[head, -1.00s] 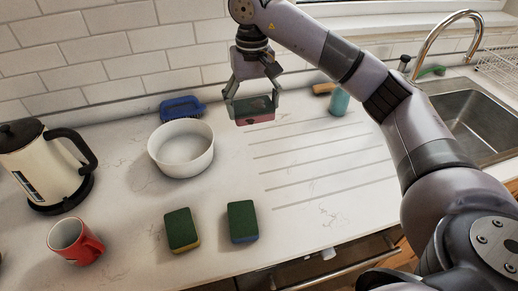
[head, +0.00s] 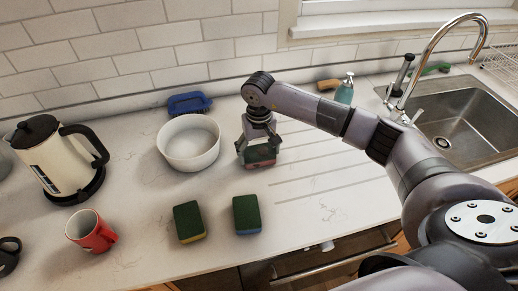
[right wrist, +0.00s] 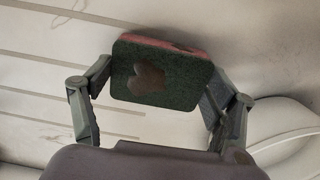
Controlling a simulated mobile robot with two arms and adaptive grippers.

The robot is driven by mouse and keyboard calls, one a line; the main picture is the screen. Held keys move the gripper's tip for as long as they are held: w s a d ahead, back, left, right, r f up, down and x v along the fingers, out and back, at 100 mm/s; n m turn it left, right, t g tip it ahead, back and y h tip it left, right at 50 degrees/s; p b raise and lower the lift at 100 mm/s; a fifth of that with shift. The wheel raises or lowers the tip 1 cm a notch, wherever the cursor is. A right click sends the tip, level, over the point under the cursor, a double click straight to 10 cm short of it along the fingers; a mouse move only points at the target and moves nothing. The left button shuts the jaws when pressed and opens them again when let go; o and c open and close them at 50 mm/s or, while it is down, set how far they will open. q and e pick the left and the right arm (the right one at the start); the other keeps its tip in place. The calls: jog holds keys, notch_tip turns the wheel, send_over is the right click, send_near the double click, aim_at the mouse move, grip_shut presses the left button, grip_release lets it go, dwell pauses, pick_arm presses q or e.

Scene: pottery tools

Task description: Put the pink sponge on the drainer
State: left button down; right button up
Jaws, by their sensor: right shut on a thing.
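The pink sponge (head: 261,163) has a dark green scouring top and a pink lower body. My right gripper (head: 259,152) is shut on it, one finger at each side. In the right wrist view the sponge (right wrist: 160,75) shows its green face with a brownish patch, between the fingers (right wrist: 160,100). The drainer is the grooved part of the worktop (head: 325,163); it also shows in the right wrist view (right wrist: 40,85). The sponge is low at the drainer's left end; I cannot tell whether it touches the surface. My left gripper is not in view.
Two green-topped sponges, yellow (head: 188,220) and blue (head: 246,214), lie in front. A red mug (head: 90,231), kettle (head: 55,160), soap bottle (head: 345,90) and sink (head: 460,120) stand around.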

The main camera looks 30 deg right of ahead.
aim_at(259, 153)
jog(key=shift+f, duration=0.15)
jog(key=shift+f, duration=0.1)
jog(key=o, duration=0.8)
jog(key=shift+o, duration=0.2)
jog(key=shift+r, duration=0.25)
jog(key=shift+w+r+b, duration=0.1)
jog(key=shift+r+b, duration=0.15)
jog(key=shift+b, duration=0.05)
notch_tip(259, 153, up, 11)
jog(key=b, duration=0.3)
jog(key=shift+r+b, duration=0.2)
jog(key=shift+b, duration=0.1)
